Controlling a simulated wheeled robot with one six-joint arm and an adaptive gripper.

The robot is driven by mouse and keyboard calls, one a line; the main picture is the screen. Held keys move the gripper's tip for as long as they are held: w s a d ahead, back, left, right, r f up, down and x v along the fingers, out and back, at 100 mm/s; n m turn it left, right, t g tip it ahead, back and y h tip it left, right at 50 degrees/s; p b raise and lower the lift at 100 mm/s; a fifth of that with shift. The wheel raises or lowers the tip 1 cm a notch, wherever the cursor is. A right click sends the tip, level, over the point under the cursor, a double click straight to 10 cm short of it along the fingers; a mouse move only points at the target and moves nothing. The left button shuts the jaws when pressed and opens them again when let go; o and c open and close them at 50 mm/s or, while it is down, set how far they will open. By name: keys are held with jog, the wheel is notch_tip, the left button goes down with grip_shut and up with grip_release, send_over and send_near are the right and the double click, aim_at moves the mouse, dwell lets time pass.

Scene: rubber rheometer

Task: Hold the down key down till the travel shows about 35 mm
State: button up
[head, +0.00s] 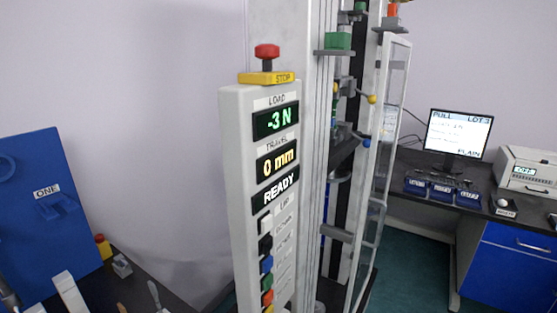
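The control panel (239,188) of the testing machine stands upright in the middle of the head view. Its travel display (277,162) reads 0 mm. The load display (275,121) above reads -3 N, and the status display (275,189) below reads READY. A column of keys runs down the panel: a white key (266,223), a black key (265,244), a blue key (266,264), a green key (267,281), a red one and a yellow one. Their labels are too blurred to tell which is the down key. My gripper is not in view.
A red stop button (267,52) tops the panel. A clear guard door (389,130) stands at the machine's right side. A blue board (45,215) and small tools are on the dark bench at left. A monitor (457,134) and blue bins (441,190) are on the right desk.

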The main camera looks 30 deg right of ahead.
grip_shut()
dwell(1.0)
